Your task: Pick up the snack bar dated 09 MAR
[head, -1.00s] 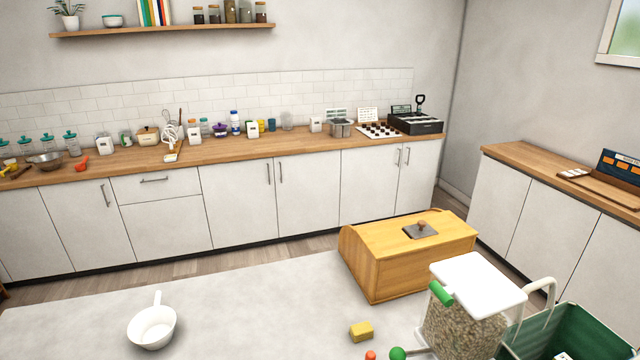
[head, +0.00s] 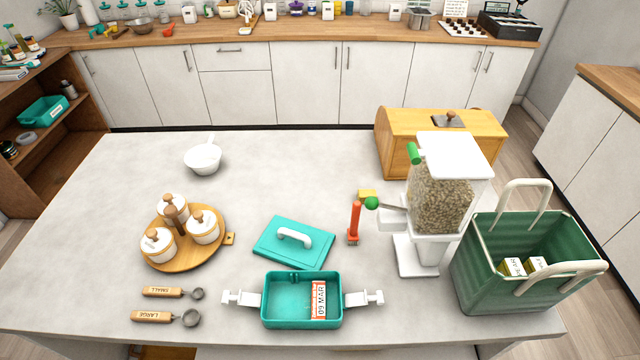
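The snack bar (head: 319,300) is a small orange and white packet with "09 MAR" printed on it. It is inside an open teal box (head: 265,318) near the front edge of the table, against the right part of the box's inside. The box has a white fitting sticking out on each side. A teal lid (head: 275,252) with a white handle lies on the table just behind the box. Neither of my grippers shows in the head view.
Two scoops (head: 160,317) marked SMALL and LARGE and a round wooden tray (head: 180,262) with lidded jars are at left. A grain dispenser (head: 440,200) and a green basket (head: 500,285) stand at right. A white bowl (head: 204,162) and a wooden bread box (head: 440,150) are farther back.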

